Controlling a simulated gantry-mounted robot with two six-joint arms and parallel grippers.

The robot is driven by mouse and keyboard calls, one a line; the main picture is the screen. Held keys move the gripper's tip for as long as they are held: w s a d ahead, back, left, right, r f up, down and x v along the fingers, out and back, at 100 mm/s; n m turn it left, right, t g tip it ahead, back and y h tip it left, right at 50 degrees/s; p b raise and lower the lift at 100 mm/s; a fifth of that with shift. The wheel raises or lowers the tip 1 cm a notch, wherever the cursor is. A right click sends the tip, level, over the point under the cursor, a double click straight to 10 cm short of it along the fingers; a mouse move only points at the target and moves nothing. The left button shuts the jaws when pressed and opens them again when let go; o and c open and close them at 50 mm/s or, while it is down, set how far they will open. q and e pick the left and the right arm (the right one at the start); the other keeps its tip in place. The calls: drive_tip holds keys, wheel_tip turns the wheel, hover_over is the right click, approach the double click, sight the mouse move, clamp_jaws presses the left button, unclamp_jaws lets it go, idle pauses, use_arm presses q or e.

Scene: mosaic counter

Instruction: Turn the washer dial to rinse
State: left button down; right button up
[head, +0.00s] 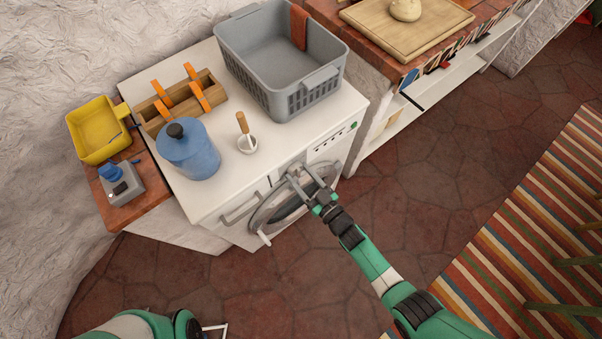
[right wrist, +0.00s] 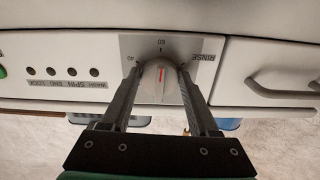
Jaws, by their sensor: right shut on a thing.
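The washer (head: 190,200) is white, with its round door below the control panel. In the right wrist view, which shows the panel upside down, the grey dial (right wrist: 162,88) sits on a grey plate marked 40, 60 and RINSE. The dial's red mark (right wrist: 162,86) lines up with the 60 tick, not with RINSE. My right gripper (right wrist: 162,75) has one finger on each side of the dial and is shut on it. In the head view my right gripper (head: 300,175) is at the washer's front and largely hides the dial. My left gripper is not visible.
A drawer handle (right wrist: 275,88) sits beside the dial plate. The floor in front is open.

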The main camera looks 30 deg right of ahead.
drive_tip(key=m, duration=0.5)
drive_tip(key=shift+a+r+m+p, duration=0.1)
drive_tip(key=shift+m+p, duration=0.2)
drive_tip(key=shift+p, duration=0.05)
drive_tip(key=m, duration=0.5)
drive_tip(key=shift+a+m+p, duration=0.1)
drive_tip(key=shift+m+p, duration=0.2)
drive_tip(key=o, duration=1.4)
drive_tip(key=shift+c, duration=0.2)
